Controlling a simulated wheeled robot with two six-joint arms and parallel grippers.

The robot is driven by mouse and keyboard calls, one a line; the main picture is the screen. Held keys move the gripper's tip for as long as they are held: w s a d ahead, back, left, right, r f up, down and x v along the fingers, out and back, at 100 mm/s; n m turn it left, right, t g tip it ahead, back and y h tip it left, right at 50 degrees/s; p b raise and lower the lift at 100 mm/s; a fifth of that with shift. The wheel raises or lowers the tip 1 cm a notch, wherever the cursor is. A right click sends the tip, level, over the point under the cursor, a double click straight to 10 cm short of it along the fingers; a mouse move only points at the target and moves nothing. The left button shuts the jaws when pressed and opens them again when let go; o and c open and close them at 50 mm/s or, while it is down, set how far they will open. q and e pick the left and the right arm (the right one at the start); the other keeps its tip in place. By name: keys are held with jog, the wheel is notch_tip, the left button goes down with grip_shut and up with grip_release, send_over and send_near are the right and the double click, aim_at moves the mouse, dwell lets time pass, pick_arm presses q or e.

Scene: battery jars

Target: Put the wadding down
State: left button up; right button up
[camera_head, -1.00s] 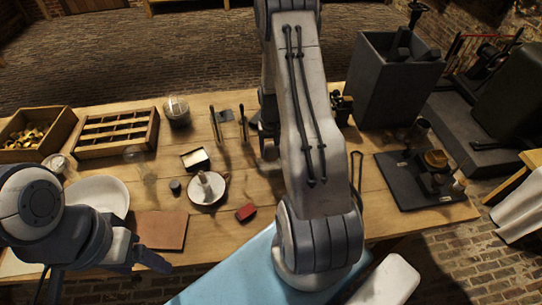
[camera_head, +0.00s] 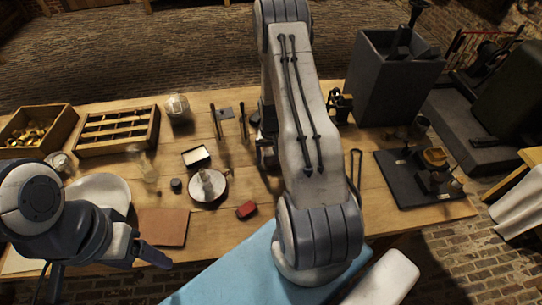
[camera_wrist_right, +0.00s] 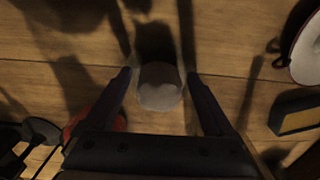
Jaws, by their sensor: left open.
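A pale, rounded, whitish thing (camera_wrist_right: 160,87), which may be the wadding or a glass with it inside, is between the fingers of my right gripper (camera_wrist_right: 159,75) in the right wrist view. A gap shows on each side of it, and the fingers look open. In the head view my right gripper (camera_head: 267,155) is over the middle of the table, mostly hidden by my arm, and the pale thing cannot be made out there. My left gripper (camera_head: 105,272) is open and empty at the table's front left.
A dark box (camera_head: 393,85) and black board (camera_head: 415,185) stand right.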

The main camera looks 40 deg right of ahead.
aim_at(271, 154)
jog(key=shift+r, duration=0.3)
jog(key=shift+w+r, duration=0.1)
jog(key=shift+r, duration=0.2)
notch_tip(271, 154, up, 11)
jog(key=b, duration=0.2)
jog(key=s+a+r+n, duration=0.1)
jog(key=a+r+n, duration=0.3)
jog(key=a, duration=0.6)
jog(key=s+a+r+n, duration=0.1)
jog(key=a+r+n, duration=0.1)
jog(key=a+r, duration=0.65)
jog(key=s+a+r+n+y, duration=0.1)
jog(key=s+a+n, duration=0.6)
jog(key=s+a, duration=0.8)
jog(key=s+r, duration=0.1)
jog(key=s, duration=0.2)
jog(key=shift+s+r+n, duration=0.3)
jog(key=shift+r+n, duration=0.05)
jog(key=shift+n, duration=0.05)
